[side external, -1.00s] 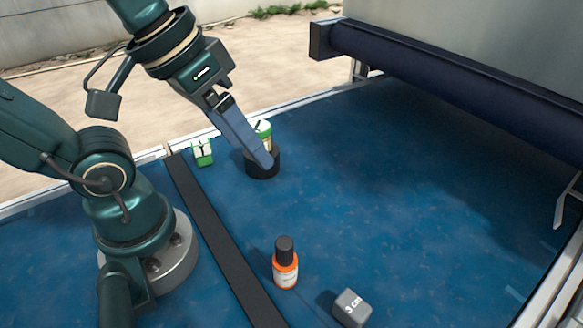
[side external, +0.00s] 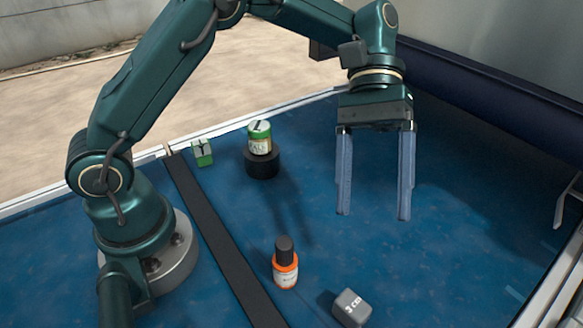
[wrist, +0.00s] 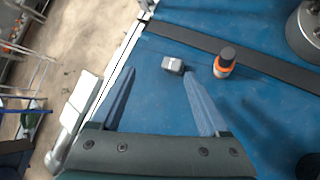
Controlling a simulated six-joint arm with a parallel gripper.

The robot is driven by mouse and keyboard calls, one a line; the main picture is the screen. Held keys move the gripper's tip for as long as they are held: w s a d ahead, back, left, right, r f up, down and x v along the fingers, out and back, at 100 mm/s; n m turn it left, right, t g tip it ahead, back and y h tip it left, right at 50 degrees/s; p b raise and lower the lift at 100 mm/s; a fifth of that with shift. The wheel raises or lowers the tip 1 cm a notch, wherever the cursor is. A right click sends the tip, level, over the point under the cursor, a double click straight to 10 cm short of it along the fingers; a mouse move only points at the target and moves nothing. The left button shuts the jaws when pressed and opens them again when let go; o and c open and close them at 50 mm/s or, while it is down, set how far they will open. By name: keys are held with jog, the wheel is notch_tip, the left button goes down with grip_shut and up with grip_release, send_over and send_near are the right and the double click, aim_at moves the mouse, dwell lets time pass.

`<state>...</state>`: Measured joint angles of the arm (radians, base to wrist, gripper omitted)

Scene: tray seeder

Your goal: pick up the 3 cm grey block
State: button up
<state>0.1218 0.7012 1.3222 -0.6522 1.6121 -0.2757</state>
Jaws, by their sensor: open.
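The grey block (side external: 351,308) with "3 cm" lettering sits on the blue table at the lower right of the side view. It also shows in the wrist view (wrist: 173,66), beyond my fingertips and near the right one. My gripper (side external: 373,215) is open and empty, pointing down above the table, behind the block in the side view. Its two blue fingers also show in the wrist view (wrist: 160,72), wide apart. Nothing hides the block in either view.
An orange bottle with a black cap (side external: 285,266) stands left of the block. A green-labelled can (side external: 259,139) rests on a black round stand (side external: 262,163). A green-and-white block (side external: 202,152) is left of it. A black strip (side external: 222,235) crosses the table; a dark roller (side external: 480,92) runs behind.

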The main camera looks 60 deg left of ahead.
aim_at(353, 304)
jog(key=d+f+g, duration=0.1)
jog(key=f, duration=0.2)
jog(key=s+f+g, duration=0.1)
jog(key=f, duration=0.3)
jog(key=d+f+n+g, duration=0.1)
jog(key=f+g, duration=0.1)
jog(key=f, duration=0.2)
jog(key=shift+s+d+f+h, duration=0.1)
jog(key=shift+s+d+h, duration=0.2)
jog(key=shift+d+h, duration=0.1)
jog(key=shift+s+f, duration=0.2)
jog(key=shift+f, duration=0.05)
jog(key=shift+x, duration=2.55)
jog(key=shift+a, duration=0.1)
jog(key=c, duration=1)
jog(key=shift+r, duration=0.1)
